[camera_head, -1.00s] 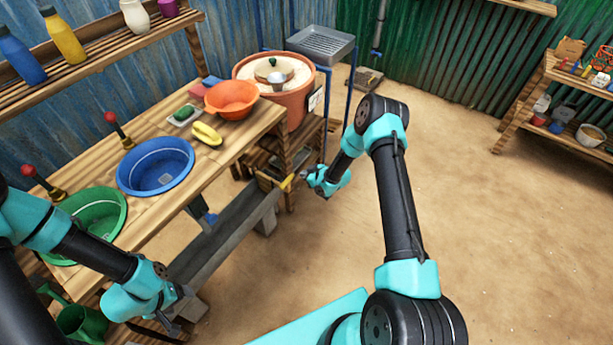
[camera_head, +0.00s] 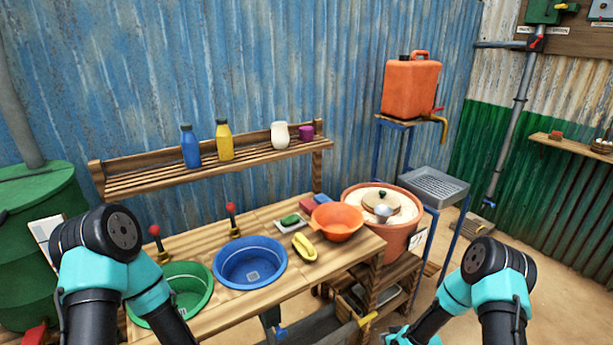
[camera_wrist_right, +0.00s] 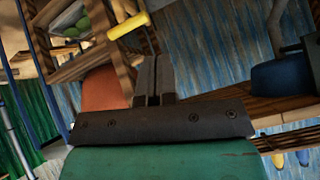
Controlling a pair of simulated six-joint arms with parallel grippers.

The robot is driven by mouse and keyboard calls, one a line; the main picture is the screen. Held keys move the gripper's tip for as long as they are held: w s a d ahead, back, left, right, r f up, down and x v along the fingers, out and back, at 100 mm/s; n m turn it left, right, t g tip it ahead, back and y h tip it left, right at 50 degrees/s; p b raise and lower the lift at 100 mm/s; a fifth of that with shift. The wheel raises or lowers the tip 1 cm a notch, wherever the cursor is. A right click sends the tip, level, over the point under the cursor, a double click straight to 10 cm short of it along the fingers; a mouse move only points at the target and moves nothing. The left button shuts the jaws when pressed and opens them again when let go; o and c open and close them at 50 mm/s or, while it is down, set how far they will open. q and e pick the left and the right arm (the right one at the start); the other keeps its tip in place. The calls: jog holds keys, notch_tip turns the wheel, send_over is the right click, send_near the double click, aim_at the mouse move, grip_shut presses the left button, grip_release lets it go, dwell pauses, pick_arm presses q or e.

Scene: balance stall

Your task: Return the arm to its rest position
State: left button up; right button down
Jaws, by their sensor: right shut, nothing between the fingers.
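My right gripper (camera_head: 392,335) shows only partly at the bottom edge of the head view, beside the bench's right end. In the right wrist view its two dark fingers (camera_wrist_right: 152,78) lie together with nothing between them. My right arm (camera_head: 490,285) is bent, its elbow raised over the dirt floor. My left arm (camera_head: 105,250) stands at the left with its elbow up; its gripper is out of frame.
The wooden bench (camera_head: 338,267) carries a green basin (camera_head: 203,300), a blue basin (camera_head: 277,279) and an orange bowl (camera_head: 338,222). A yellow handle (camera_head: 369,318) juts out near my right gripper, also in the wrist view (camera_wrist_right: 128,26). Clear floor lies at the right.

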jog(key=s+a+r+m+g, duration=0.1)
jog(key=s+a+r+g, duration=0.1)
jog(key=s, duration=0.6)
jog(key=s+a+r+m+g, duration=0.2)
jog(key=s+r, duration=0.1)
jog(key=s, duration=0.5)
jog(key=s+a+r+m+g+h, duration=0.1)
jog(key=s+a+r+m+g, duration=0.1)
jog(key=s, duration=0.6)
jog(key=shift+a+r, duration=0.2)
jog(key=shift+r, duration=0.35)
